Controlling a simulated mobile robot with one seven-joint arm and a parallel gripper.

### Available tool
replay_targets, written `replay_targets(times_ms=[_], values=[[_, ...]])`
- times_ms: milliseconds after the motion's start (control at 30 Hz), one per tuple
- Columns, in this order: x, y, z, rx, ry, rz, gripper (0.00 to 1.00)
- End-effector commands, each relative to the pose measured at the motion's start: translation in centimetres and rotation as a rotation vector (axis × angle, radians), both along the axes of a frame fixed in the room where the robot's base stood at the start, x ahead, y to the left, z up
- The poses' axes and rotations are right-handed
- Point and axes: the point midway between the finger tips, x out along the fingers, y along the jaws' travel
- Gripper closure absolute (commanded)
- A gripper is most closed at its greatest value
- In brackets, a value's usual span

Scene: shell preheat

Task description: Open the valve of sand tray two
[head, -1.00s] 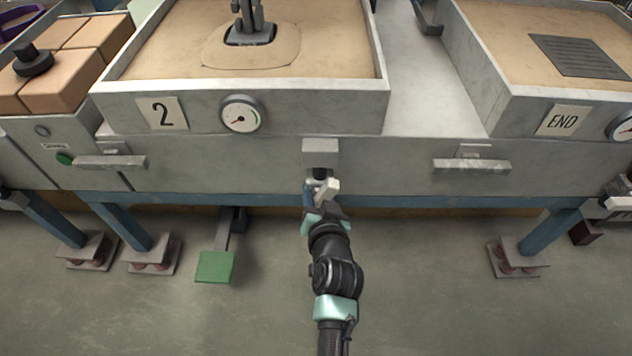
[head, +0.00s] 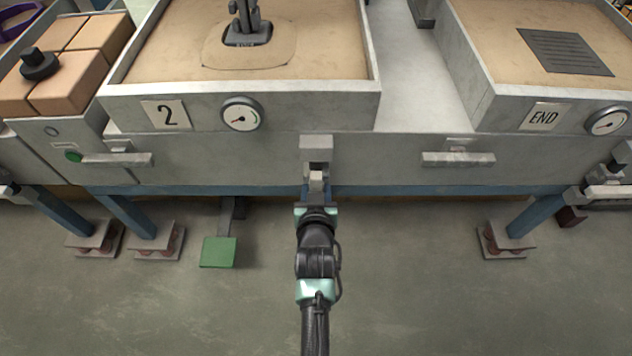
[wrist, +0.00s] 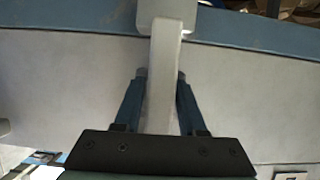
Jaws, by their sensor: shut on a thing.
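Sand tray two (head: 250,88) is a grey metal box of sand with a "2" plate (head: 166,115) and a round gauge (head: 242,114) on its front. Below and right of the gauge, a grey block (head: 316,148) sits on the front panel. The valve lever (head: 316,183), a pale bar, runs from this block straight toward me. My gripper (head: 316,196) is shut on the lever. In the wrist view the lever (wrist: 164,75) lies between the two blue fingers and reaches the block (wrist: 166,12). The fingers partly hide the lever's sides.
A horizontal grey handle (head: 458,159) sits at right under the "END" tray (head: 545,90). Another handle (head: 117,160) is at left beside a green button (head: 73,157). A green pedal (head: 218,252) is near the floor.

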Motion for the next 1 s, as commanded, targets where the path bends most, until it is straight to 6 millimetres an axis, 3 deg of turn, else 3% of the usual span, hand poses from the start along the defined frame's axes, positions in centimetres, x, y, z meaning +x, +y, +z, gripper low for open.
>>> replay_targets(times_ms=[200, 233, 333, 733, 1000], values=[[-0.1, -0.1, -0.2, -0.009, 0.004, 0.002, 1.0], [-0.1, -0.1, -0.2, -0.009, 0.004, 0.002, 0.56], [-0.1, -0.1, -0.2, -0.008, 0.004, 0.001, 0.4], [-0.6, 0.0, 0.3, -0.004, 0.001, 0.002, 0.4], [-5.0, 0.0, 2.4, -0.005, 0.004, 0.002, 0.4]])
